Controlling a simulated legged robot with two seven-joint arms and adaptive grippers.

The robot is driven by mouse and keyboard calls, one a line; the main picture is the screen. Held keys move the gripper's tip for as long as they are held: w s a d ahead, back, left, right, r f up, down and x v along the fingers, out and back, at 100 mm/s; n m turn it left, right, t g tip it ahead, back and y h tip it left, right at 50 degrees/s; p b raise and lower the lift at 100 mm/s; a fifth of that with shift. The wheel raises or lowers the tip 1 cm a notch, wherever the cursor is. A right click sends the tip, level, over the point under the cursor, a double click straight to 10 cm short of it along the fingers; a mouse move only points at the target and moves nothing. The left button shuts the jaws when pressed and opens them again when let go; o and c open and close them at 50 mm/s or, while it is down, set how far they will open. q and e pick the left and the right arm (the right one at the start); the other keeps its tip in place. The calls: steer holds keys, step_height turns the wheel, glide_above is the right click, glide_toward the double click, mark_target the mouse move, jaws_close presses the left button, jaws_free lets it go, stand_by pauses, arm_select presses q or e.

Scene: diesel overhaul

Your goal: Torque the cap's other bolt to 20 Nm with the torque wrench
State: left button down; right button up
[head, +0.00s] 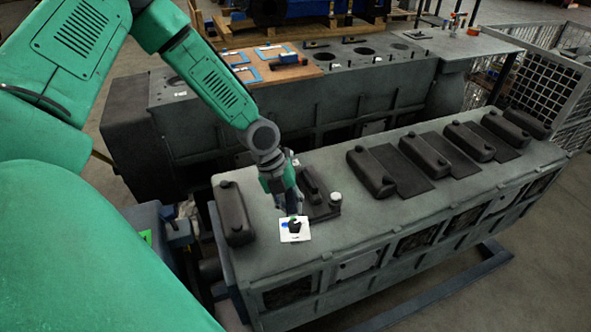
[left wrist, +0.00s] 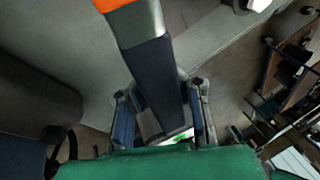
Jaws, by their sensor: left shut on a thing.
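My left gripper (head: 290,205) hangs over the near end of the grey engine block (head: 420,200). In the left wrist view the gripper (left wrist: 163,112) is shut around a dark bar-shaped handle, which I take for the torque wrench (left wrist: 148,65). The handle has a grey section and an orange part at the picture's top, and a white and green patch beside the fingers. In the head view a white piece with blue, green and black marks (head: 294,229) shows just below the fingers. A dark part, possibly the cap (head: 313,184), and a pale round piece (head: 335,199) sit beside the gripper. The wrench's working end and bolt contact are hidden.
Several black covers (head: 371,173) line the block top to the right; another (head: 235,213) stands left of the gripper. A second engine block (head: 330,95) behind carries a wooden board (head: 255,75) with blue frames. A wire cage (head: 545,80) stands far right.

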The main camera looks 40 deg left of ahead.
arm_select(q)
steer(key=shift+s+a, duration=0.1)
steer(key=shift+s+a, duration=0.2)
stand_by(0.4)
steer(key=shift+s+m, duration=0.1)
steer(key=shift+m, duration=0.2)
steer(key=shift+s+a, duration=0.15)
steer(key=shift+a, duration=0.1)
steer(key=shift+s+a+g+p, duration=0.1)
steer(key=shift+s+g+p, duration=0.05)
steer(key=shift+g+p, duration=0.15)
steer(key=shift+w+d, duration=0.3)
steer(key=shift+d, duration=0.05)
steer(key=shift+w+d, duration=0.15)
steer(key=shift+r, duration=0.15)
